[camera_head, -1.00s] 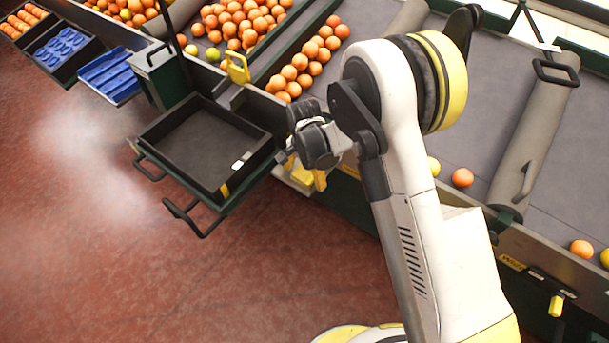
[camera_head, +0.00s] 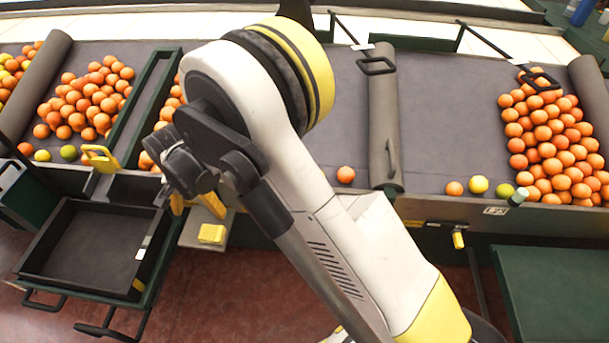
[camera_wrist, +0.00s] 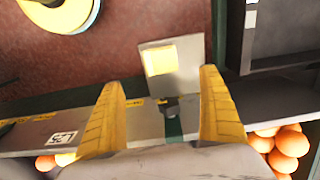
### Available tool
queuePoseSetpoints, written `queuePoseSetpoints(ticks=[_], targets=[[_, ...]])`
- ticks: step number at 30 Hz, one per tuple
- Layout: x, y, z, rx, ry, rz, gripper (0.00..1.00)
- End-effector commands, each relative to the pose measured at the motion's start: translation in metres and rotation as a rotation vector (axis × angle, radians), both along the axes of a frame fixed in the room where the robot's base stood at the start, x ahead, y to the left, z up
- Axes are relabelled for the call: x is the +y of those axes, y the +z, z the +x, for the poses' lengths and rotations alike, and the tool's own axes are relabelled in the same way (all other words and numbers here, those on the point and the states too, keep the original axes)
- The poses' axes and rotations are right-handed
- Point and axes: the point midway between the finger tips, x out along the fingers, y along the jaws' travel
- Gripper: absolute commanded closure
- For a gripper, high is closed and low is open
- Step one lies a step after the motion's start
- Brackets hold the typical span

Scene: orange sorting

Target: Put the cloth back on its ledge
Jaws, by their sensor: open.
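A folded yellow cloth (camera_head: 212,234) lies on a small pale ledge (camera_head: 190,237) at the front of the sorting line, right of the black tray. In the wrist view the cloth (camera_wrist: 158,60) lies flat on the pale ledge (camera_wrist: 189,62), with bare ledge to its right. My gripper (camera_head: 196,202) is open, its yellow fingers apart and nothing held between them. In the wrist view my gripper (camera_wrist: 161,80) frames the ledge's near part, with the cloth just beyond the fingertips. The height of the fingers over the ledge cannot be told.
The black tray (camera_head: 60,272) on its stand is left of the ledge. A grey belt (camera_head: 440,130) with orange piles (camera_head: 550,140) runs behind. A grey roller (camera_head: 384,115) crosses it. A yellow handle (camera_head: 100,158) stands above the tray. Green table (camera_head: 555,290) at right.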

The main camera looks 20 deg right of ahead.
Motion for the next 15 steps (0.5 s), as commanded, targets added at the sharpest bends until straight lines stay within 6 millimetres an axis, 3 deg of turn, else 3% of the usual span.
queuePoseSetpoints(ticks=[5,10,15], targets=[[-0.036,0.053,0.006,-0.049,0.028,0.027,0.11],[-0.104,0.134,-0.001,-0.155,0.097,0.059,0.11],[-0.172,0.196,-0.030,-0.274,0.168,0.062,0.11]])
